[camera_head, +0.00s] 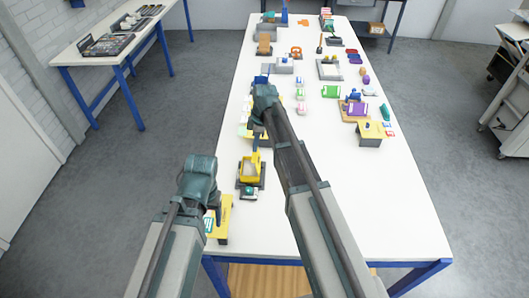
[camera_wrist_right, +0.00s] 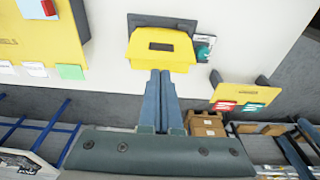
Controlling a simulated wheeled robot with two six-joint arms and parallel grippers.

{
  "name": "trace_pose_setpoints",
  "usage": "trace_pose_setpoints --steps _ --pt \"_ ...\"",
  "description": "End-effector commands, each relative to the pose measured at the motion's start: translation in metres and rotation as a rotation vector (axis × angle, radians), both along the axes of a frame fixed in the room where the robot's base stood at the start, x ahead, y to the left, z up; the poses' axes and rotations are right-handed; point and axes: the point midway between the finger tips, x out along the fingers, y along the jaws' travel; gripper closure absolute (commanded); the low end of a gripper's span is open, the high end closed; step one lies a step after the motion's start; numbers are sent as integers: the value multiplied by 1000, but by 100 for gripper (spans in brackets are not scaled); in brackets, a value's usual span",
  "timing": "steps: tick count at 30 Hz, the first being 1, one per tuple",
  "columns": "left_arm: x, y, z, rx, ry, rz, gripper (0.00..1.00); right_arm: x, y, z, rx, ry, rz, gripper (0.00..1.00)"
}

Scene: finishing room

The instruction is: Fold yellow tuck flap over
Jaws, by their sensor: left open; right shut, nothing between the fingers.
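The yellow tuck flap (camera_wrist_right: 160,47) is a yellow panel with a dark slot, above a dark base, in the right wrist view. In the head view its yellow box (camera_head: 250,169) stands on a dark base near the table's left edge. My right gripper (camera_wrist_right: 161,72) is shut and empty, with its fingertips at the flap's near edge; I cannot tell whether they touch. In the head view this gripper (camera_head: 256,142) is just beyond the box. My left gripper (camera_head: 214,208) is open, nearer and to the left of the box, its fingers partly hidden by its arm.
A yellow stand (camera_head: 225,217) with labels is close to my left gripper. A small teal-and-white item (camera_head: 249,193) lies beside the box's base. The table's near right is clear.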

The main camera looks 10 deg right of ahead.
Motion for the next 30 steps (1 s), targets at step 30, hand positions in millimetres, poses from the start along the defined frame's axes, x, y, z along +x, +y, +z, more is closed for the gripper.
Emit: trace_pose_setpoints --steps 30 --pt "0 0 78 0 2 2 35 0 0 78 0 0 0 100"
